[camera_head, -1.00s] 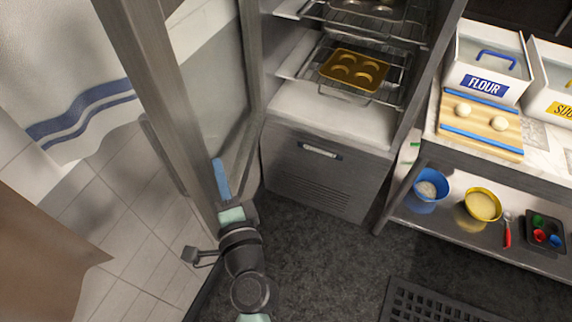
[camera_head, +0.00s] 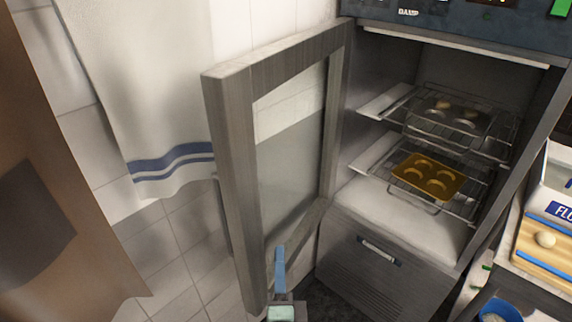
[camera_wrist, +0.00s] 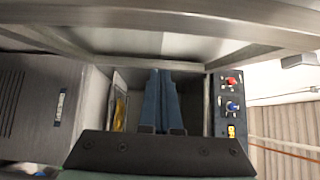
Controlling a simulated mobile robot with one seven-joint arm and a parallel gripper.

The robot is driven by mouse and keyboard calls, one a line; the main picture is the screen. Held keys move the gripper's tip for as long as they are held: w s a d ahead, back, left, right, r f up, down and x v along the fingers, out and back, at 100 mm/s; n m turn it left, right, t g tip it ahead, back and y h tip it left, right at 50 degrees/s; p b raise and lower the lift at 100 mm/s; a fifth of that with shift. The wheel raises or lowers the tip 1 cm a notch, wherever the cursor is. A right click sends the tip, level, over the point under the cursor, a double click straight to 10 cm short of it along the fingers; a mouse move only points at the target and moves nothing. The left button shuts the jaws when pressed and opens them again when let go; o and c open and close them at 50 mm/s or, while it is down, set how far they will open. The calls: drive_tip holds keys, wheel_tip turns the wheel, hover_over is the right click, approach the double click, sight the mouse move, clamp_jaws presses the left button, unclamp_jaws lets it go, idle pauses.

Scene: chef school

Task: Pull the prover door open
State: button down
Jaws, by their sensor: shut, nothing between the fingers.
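The prover door (camera_head: 232,185), a steel frame around a glass pane, stands wide open, swung out to the left of the prover cabinet (camera_head: 385,255). Its edge faces me. My gripper (camera_head: 280,262) is low at the inner side of the door, near its bottom free corner. Its blue fingers also show in the wrist view (camera_wrist: 164,95), close together with nothing between them. The door frame (camera_wrist: 160,20) crosses the top of the wrist view. Whether the fingers touch the door I cannot tell.
Inside the prover, wire racks hold a gold tray (camera_head: 430,178) of crescent pastries and another tray above. A white towel (camera_head: 150,90) with blue stripes hangs left of the door. A table with a dough board (camera_head: 545,250) stands at the right.

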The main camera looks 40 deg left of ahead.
drive_tip(key=s+d+b, duration=0.2)
drive_tip(key=s, duration=0.5)
drive_tip(key=shift+d+b, duration=0.3)
drive_tip(key=shift+d, duration=0.05)
drive_tip(key=shift+f, duration=0.1)
drive_tip(key=w+d+r+n+t+h, duration=0.1)
drive_tip(key=w+d+r+n+t, duration=0.2)
drive_tip(key=r, duration=0.5)
drive_tip(key=w+d+r+n+t, duration=0.1)
drive_tip(key=w+d+r+n, duration=0.2)
drive_tip(key=w+r, duration=0.35)
drive_tip(key=w+d+r+n+t+h, duration=0.1)
drive_tip(key=w+d+r+n+t, duration=0.15)
drive_tip(key=r, duration=0.75)
drive_tip(key=s+d+r+t+h, duration=0.2)
drive_tip(key=d+r+t+h, duration=0.2)
drive_tip(key=d+r, duration=0.3)
drive_tip(key=s+d+r+t+h, duration=0.2)
drive_tip(key=d+r+t+h, duration=0.2)
drive_tip(key=r, duration=1.2)
drive_tip(key=d+h, duration=0.3)
drive_tip(key=d, duration=0.1)
drive_tip(key=shift+s+d, duration=0.2)
